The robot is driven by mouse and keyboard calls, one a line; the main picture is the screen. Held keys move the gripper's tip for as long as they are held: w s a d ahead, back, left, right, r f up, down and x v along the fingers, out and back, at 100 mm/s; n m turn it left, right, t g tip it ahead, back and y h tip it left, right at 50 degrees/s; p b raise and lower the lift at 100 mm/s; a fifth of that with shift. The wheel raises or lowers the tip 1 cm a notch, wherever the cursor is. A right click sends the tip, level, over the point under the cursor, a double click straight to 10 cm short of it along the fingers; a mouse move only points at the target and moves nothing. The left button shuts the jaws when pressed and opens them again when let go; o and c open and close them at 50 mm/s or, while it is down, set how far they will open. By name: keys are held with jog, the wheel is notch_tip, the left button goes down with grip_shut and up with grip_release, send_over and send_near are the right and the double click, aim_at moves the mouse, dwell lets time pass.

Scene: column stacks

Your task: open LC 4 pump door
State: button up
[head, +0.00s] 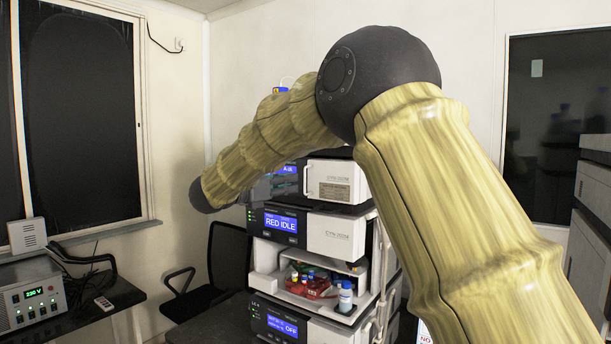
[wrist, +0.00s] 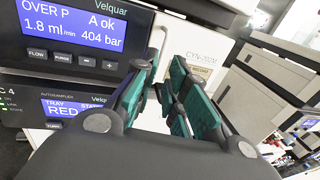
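The pump module shows a blue display (wrist: 72,27) reading A ok and 404 bar in the wrist view. Its pale door (wrist: 205,50) carries a CYN-202M label and looks shut. In the head view the same door (head: 338,182) has a vertical handle (head: 308,181) at its left edge. My gripper (wrist: 166,68) has its teal-padded fingers apart, with the fingertips at the door's left edge, close around the upright handle (wrist: 158,42). Contact with the handle cannot be told. In the head view my arm covers part of the pump's front, and my gripper is not clearly visible.
Below the pump stands the autosampler, with a RED IDLE display (head: 281,224), then an open bay with red items (head: 312,287) and a bottle (head: 346,297). A black chair (head: 217,275) and a bench with a power supply (head: 35,300) stand left. More modules (wrist: 265,75) stand right in the wrist view.

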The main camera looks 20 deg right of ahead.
aim_at(305, 180)
jog(key=p+x, duration=0.3)
jog(key=x, duration=0.2)
jog(key=shift+w+d+r, duration=0.15)
jog(key=shift+d, duration=0.15)
jog(key=shift+w+d+p, duration=0.25)
jog(key=shift+d+p, duration=0.1)
jog(key=shift+d, duration=0.3)
grip_shut()
jog(key=b, duration=0.3)
jog(key=shift+s+a+f+t, duration=0.1)
jog(key=shift+a+f+t, duration=0.05)
jog(key=shift+f+t, duration=0.2)
